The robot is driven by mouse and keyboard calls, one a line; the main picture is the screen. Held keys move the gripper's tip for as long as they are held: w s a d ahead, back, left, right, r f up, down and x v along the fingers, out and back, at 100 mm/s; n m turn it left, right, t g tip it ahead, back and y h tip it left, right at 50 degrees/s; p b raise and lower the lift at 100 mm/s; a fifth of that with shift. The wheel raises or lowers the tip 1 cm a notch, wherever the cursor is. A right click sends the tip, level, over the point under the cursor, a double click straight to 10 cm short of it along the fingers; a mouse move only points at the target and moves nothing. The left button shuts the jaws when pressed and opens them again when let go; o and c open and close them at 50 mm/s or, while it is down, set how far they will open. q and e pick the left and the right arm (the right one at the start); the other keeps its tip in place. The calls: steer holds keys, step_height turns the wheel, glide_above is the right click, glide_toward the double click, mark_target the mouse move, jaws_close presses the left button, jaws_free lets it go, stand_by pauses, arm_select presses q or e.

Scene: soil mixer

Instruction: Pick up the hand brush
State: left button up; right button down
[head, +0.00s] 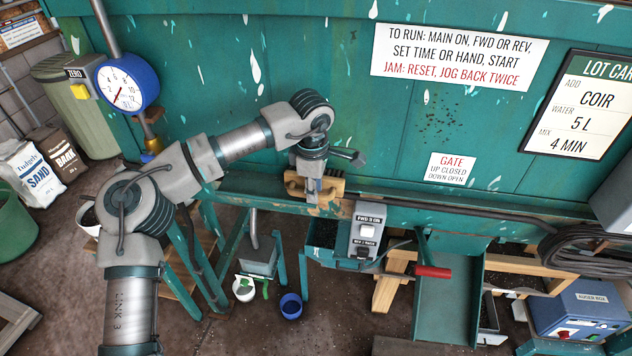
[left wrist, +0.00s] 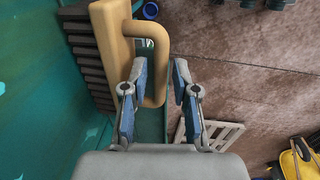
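The hand brush (head: 332,186) has a tan wooden body. It sits on the narrow green ledge along the front of the mixer. In the left wrist view the brush (left wrist: 112,32) shows dark bristles on its left and a looped handle on its right. My left gripper (head: 312,190) points down at the brush. In the left wrist view its two fingers (left wrist: 159,68) are apart, with the outer bar of the handle between them. One finger overlaps the loop's opening; contact is unclear. My right gripper is in neither view.
The green mixer wall (head: 330,60) stands directly behind the ledge. A grey switch box (head: 367,235) is just right of the brush. A red-handled lever (head: 433,271) and chute are farther right. A blue cup (head: 291,306) stands on the floor below.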

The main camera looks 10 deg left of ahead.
arm_select(q)
steer(key=shift+w+f, duration=0.15)
steer(key=shift+f, duration=0.6)
steer(key=shift+a+f, duration=0.15)
steer(key=shift+f, duration=0.1)
steer(key=shift+r, duration=0.1)
steer(key=shift+c, duration=0.7)
jaws_close()
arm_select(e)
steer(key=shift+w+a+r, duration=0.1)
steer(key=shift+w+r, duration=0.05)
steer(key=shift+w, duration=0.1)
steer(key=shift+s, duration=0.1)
